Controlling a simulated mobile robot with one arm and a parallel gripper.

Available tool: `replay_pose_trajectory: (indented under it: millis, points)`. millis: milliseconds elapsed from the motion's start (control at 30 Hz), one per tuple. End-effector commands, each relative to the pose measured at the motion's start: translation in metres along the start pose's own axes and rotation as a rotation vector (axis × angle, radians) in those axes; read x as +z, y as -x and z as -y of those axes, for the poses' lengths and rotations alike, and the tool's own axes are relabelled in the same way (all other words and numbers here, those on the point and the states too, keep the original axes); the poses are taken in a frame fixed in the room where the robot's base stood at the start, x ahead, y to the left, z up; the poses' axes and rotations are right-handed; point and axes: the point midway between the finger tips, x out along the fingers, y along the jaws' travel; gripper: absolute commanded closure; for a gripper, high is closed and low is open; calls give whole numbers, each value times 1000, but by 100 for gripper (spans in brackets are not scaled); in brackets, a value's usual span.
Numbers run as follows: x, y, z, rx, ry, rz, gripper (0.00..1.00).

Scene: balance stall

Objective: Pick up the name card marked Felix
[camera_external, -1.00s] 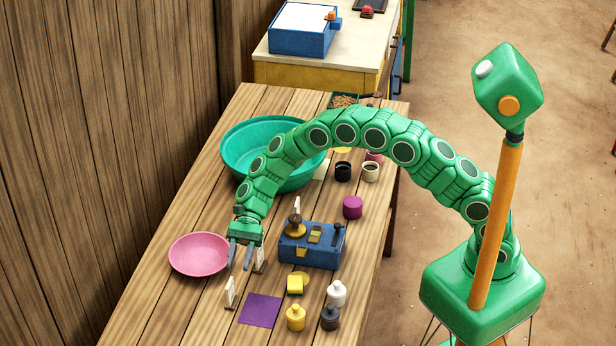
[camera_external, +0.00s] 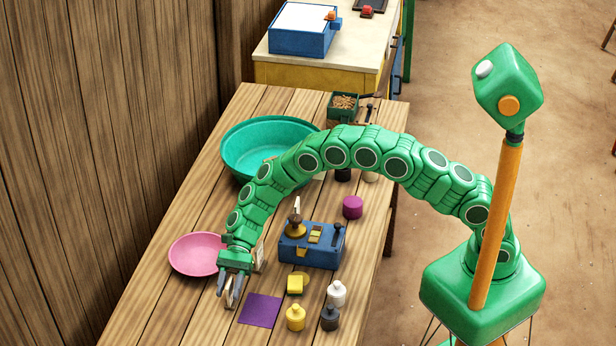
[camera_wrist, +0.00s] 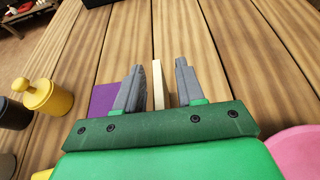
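Several small pale standing name cards are on the wooden table; the writing on them is too small to read, so I cannot tell which says Felix. One card (camera_wrist: 158,85) stands edge-on between the fingers of my gripper (camera_wrist: 160,82) in the wrist view, with a gap on each side. In the external view my gripper (camera_external: 229,291) is low over the table, open around this card (camera_external: 229,297), which it partly hides. A second card (camera_external: 260,256) stands just behind and right of the gripper, partly hidden. A third card (camera_external: 297,204) stands behind the blue box.
A pink bowl (camera_external: 194,254) is close left of the gripper. A purple mat (camera_external: 261,310) lies to the right, with yellow (camera_external: 295,318), white (camera_external: 336,293) and dark (camera_external: 330,318) weights beyond. The blue box (camera_external: 311,246) and teal basin (camera_external: 258,145) stand farther back.

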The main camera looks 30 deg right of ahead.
Motion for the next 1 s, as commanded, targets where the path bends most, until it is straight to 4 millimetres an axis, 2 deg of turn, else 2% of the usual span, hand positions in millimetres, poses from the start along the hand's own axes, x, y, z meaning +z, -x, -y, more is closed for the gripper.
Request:
replay_pose_trajectory:
  millis: [100,333,500,567,600,1000]
  points:
    - [0,-9,0,0,-1,1,62]
    - [0,-10,0,-1,0,1,63]
    - [1,-10,0,-1,0,1,89]
    - [1,-10,0,-1,1,1,98]
    - [1,-10,0,-1,1,1,100]
    - [1,-9,0,-1,1,1,100]
